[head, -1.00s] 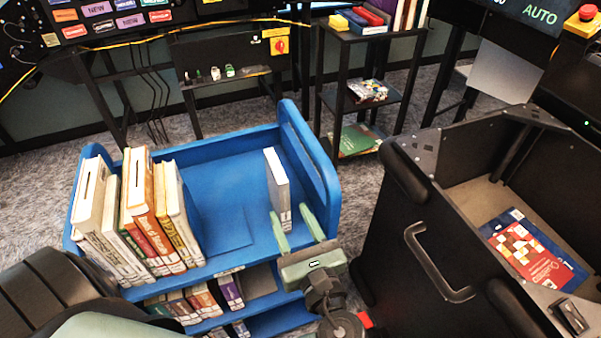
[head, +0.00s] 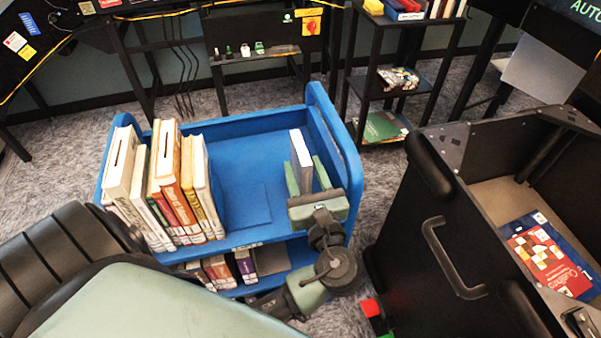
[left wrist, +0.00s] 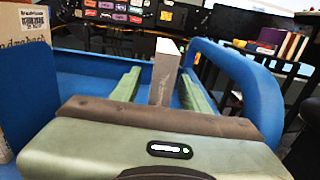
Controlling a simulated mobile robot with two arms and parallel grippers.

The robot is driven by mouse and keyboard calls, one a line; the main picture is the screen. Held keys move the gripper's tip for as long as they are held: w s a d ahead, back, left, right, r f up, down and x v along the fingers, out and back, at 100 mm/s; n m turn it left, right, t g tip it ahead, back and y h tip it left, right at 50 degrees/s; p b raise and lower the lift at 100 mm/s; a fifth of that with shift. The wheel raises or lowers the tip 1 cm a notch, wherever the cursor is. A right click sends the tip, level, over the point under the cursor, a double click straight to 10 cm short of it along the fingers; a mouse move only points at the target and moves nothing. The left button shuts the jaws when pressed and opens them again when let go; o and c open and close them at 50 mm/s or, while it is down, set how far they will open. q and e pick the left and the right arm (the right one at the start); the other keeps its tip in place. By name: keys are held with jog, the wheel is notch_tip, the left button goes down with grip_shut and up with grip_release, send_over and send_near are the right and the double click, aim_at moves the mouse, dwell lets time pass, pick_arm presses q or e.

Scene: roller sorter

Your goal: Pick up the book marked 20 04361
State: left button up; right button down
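A grey-white book (head: 301,150) stands upright, apart from the other books, at the right end of the blue cart's top shelf (head: 238,170). No number on it is readable. My left gripper (head: 306,172) is open, with its green fingers on either side of the book's near end. In the left wrist view the book (left wrist: 164,72) stands between the spread fingers, with a visible gap on each side. The book's lower part is hidden behind the gripper body there. My right gripper is not in view.
A row of several books (head: 165,190) stands at the shelf's left. The cart's raised blue end panel (head: 335,135) is close on the right. A black bin (head: 440,215) with books inside stands farther right; a black rack (head: 385,85) is behind.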

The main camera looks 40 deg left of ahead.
pick_arm(q)
grip_shut()
jog(key=shift+r, duration=0.1)
